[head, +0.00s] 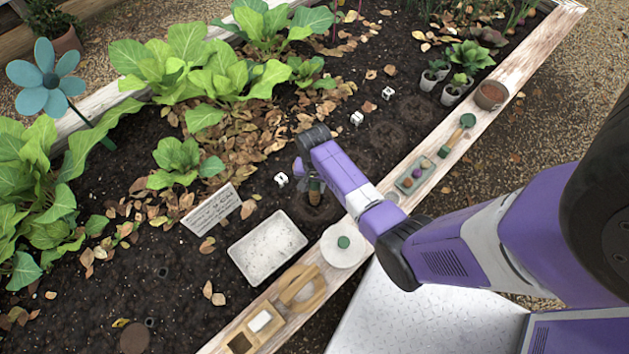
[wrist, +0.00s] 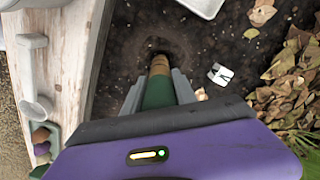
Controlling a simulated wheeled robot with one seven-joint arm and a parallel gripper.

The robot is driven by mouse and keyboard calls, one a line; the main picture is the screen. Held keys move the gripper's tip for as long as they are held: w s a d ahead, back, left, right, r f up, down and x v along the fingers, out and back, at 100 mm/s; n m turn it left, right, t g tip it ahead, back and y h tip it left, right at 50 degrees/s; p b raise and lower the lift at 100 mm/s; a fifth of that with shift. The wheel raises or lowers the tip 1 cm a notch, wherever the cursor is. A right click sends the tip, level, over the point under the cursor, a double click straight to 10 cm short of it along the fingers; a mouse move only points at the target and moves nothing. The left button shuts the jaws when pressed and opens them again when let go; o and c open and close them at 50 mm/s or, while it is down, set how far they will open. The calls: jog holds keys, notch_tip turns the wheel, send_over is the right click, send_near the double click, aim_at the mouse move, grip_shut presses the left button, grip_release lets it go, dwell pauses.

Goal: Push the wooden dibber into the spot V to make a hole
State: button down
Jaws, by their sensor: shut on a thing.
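My gripper (head: 308,184) is over the soil near the front board. It is shut on the wooden dibber (head: 315,193), which points down. In the wrist view the dibber (wrist: 159,80) shows a green handle between the fingers and a brown wooden lower part. Its lower end meets a dark round patch of soil (wrist: 178,48); whether it is in the soil or just above is hard to tell. A small white marker (wrist: 220,75) with a dark letter, seemingly V, lies beside the patch. It also shows in the head view (head: 281,179), where its letter is too small to read.
Two other white markers (head: 356,118) (head: 388,93) lie farther back by round soil patches. A white tray (head: 267,246) and a sign (head: 211,208) are left of the dibber.

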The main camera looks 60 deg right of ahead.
jog(key=shift+f, duration=0.2)
jog(key=shift+f+b, duration=0.75)
jog(key=shift+f, duration=0.75)
dwell(2.0)
jog(key=shift+f, duration=0.3)
jog(key=shift+f+b, duration=0.75)
jog(key=shift+f, duration=0.4)
dwell(2.0)
jog(key=shift+f, duration=0.35)
jog(key=shift+f+b, duration=0.35)
jog(key=shift+b, duration=0.1)
